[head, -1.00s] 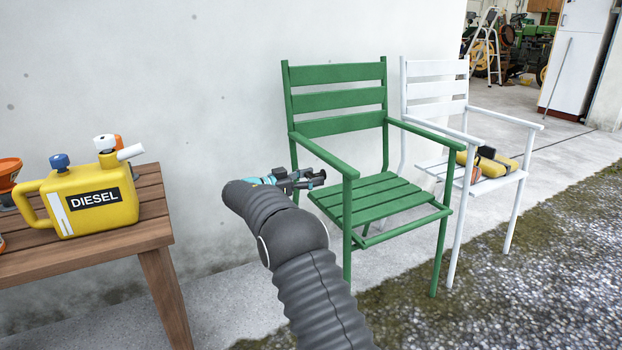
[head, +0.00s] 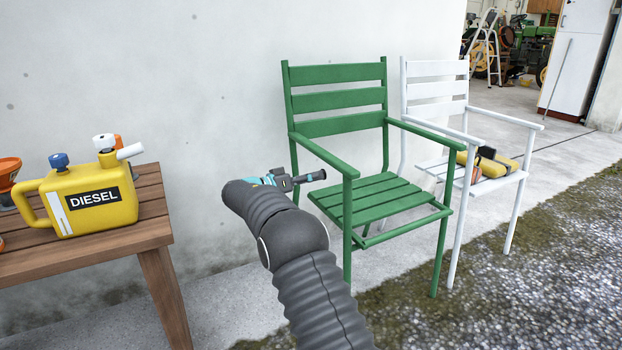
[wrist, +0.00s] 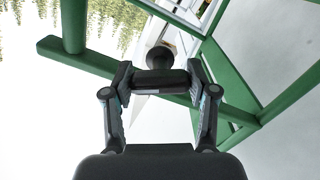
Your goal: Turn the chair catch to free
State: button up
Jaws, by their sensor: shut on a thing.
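The green chair (head: 345,127) stands against the wall in the head view. Its catch looks like a dark bar with a round knob (head: 321,174), beside the chair's left side near the seat. In the wrist view the catch (wrist: 160,57) shows its round dark knob in front of a green chair rail. My gripper (head: 292,182) is beside that side of the chair. In the wrist view my gripper (wrist: 160,81) is shut with its two fingers on either side of the catch's dark bar. The catch's mount is hidden.
A white chair (head: 437,88) with a yellow and black item (head: 490,165) on its seat stands to the right. A wooden table (head: 130,232) with a yellow diesel can (head: 92,198) is at the left. The floor between table and green chair is open.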

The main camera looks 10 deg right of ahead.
jog(key=n+p, duration=0.2)
jog(key=n, duration=0.4)
jog(key=shift+r+p, duration=0.15)
jog(key=shift+p, duration=0.15)
jog(key=n+p, duration=0.3)
jog(key=n, duration=0.3)
dwell(0.4)
jog(key=o, duration=1.2)
jog(key=shift+c, duration=0.2)
jog(key=v, duration=1.2)
